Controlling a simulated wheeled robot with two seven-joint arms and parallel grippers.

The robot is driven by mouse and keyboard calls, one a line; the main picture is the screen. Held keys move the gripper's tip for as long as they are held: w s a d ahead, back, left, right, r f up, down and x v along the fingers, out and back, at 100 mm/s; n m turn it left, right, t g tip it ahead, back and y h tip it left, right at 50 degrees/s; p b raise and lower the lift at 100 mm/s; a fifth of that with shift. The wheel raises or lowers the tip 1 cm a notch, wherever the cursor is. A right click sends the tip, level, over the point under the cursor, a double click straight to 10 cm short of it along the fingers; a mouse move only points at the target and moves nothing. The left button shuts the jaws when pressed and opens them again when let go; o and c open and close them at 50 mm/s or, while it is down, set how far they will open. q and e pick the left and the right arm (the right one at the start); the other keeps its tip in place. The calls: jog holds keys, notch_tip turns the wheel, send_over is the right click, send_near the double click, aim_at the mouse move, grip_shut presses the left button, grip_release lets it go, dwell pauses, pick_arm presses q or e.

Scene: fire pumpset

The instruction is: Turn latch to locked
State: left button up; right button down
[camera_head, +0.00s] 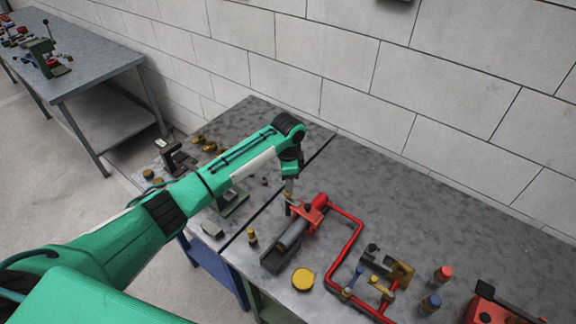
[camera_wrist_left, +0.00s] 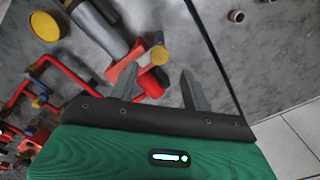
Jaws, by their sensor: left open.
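No part is clearly recognisable as the latch, and I cannot read a locked or unlocked position. A red bracket (camera_head: 309,213) sits at the end of a grey cylinder (camera_head: 292,234) on the workbench. It also shows in the left wrist view (camera_wrist_left: 127,60), with a small brass-yellow knob (camera_wrist_left: 159,54) beside it. My left gripper (camera_head: 288,190) points down at the bracket, partly hiding it. In the wrist view, the left gripper (camera_wrist_left: 158,78) is open, with the knob just beyond the gap between its fingers. Contact cannot be told. My right gripper is out of view.
A bent red pipe (camera_head: 345,255) runs right of the bracket. A yellow round cap (camera_head: 303,279) lies in front. Blue and red capped fittings (camera_head: 431,303) stand at right. The bench's back right (camera_head: 420,210) is clear. A block wall (camera_head: 350,90) stands behind.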

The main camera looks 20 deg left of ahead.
pick_arm(q)
notch_tip(320, 180, up, 9)
jog(key=b, duration=0.2)
jog(key=shift+f+b, duration=0.15)
jog(key=shift+b, duration=0.15)
